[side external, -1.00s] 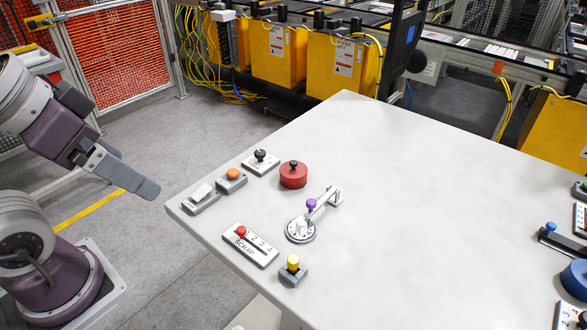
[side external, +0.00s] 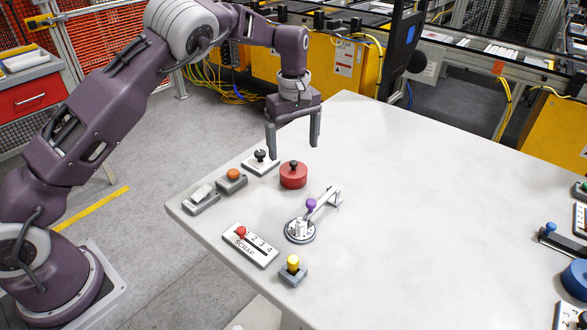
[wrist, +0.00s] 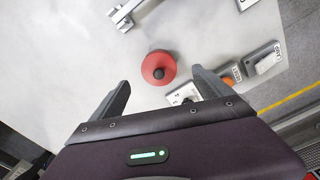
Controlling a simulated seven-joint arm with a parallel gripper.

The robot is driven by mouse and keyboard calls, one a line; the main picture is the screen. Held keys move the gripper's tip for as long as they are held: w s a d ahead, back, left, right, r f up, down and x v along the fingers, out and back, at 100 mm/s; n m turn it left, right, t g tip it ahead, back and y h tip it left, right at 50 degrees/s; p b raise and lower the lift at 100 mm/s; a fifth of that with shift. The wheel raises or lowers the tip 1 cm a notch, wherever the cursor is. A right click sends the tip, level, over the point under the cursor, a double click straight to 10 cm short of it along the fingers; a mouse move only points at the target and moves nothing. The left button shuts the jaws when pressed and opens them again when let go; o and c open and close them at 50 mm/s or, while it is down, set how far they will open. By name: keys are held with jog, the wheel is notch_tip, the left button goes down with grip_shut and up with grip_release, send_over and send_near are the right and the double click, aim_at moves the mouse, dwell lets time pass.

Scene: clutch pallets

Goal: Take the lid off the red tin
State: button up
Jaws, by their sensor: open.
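The red tin (side external: 293,178) stands on the pale table, its red lid topped by a black knob (side external: 293,163). In the wrist view the tin (wrist: 151,75) shows from above, with the lid on and the dark knob (wrist: 158,73) near its middle. My gripper (side external: 293,150) is open and empty, fingers pointing down, above the tin's area in the side view. In the wrist view my gripper (wrist: 160,76) has its fingers apart, one low on each side of the tin in the picture. The fingers do not appear to touch the tin.
A plate with a black knob (side external: 260,162) stands close left of the tin. Nearby are an orange button box (side external: 232,180), a rocker switch (side external: 200,198), a purple-knobbed lever (side external: 311,205), a SCRAP slider plate (side external: 250,245) and a yellow button box (side external: 293,270). The table's middle right is clear.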

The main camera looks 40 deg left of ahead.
aim_at(293, 162)
jog(key=f, duration=0.6)
jog(key=shift+w+a+f, duration=0.1)
jog(key=shift+w+a, duration=0.2)
jog(key=shift+w, duration=0.05)
jog(key=c, duration=1.4)
